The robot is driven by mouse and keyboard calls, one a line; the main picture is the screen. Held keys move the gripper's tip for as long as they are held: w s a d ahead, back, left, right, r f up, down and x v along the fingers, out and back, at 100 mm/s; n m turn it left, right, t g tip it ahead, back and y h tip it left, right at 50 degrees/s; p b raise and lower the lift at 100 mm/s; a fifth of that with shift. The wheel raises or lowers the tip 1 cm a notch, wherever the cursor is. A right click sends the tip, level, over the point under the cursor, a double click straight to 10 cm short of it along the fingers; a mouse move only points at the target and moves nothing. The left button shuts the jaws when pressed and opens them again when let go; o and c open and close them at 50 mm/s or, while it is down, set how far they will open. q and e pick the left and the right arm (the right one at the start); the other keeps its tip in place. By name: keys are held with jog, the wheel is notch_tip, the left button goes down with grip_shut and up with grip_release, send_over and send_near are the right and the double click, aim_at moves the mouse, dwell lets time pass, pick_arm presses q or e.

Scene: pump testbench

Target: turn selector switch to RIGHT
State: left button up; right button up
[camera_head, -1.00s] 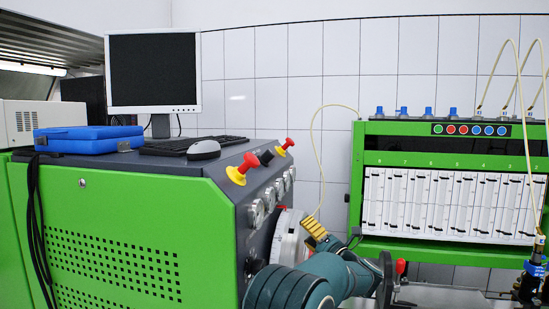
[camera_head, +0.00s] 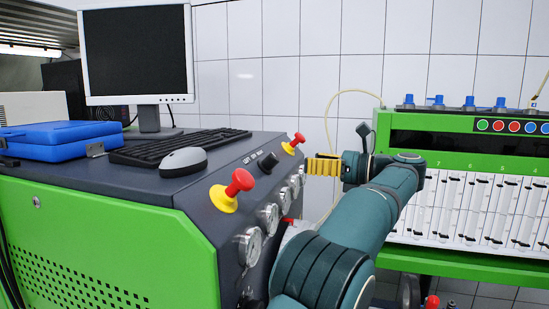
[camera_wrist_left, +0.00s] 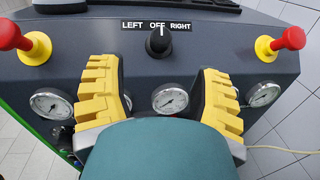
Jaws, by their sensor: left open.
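The black selector switch (camera_wrist_left: 158,43) is on the dark sloping panel, below the labels LEFT, OFF and RIGHT. Its white pointer mark points up at OFF. In the head view the switch (camera_head: 267,160) shows between two red mushroom buttons. My left gripper (camera_head: 323,166) with yellow fingers is to the right of the switch, apart from it. In the left wrist view my left gripper (camera_wrist_left: 158,70) is open, its two fingers spread, with the switch ahead between and just beyond the fingertips. Nothing is held. My right gripper is not in view.
Red buttons on yellow bases (camera_wrist_left: 28,45) (camera_wrist_left: 282,46) flank the switch. Round gauges (camera_wrist_left: 170,98) line the panel face below. A mouse (camera_head: 181,162), keyboard (camera_head: 180,147) and blue case (camera_head: 62,137) lie on the console top. A green test rack (camera_head: 455,147) stands at right.

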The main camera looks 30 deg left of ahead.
aim_at(277, 158)
pick_arm(q)
jog(key=a, duration=0.7)
jog(key=s+a, duration=0.1)
jog(key=a, duration=0.2)
jog(key=shift+a+p, duration=0.3)
jog(key=shift+a, duration=0.1)
grip_shut()
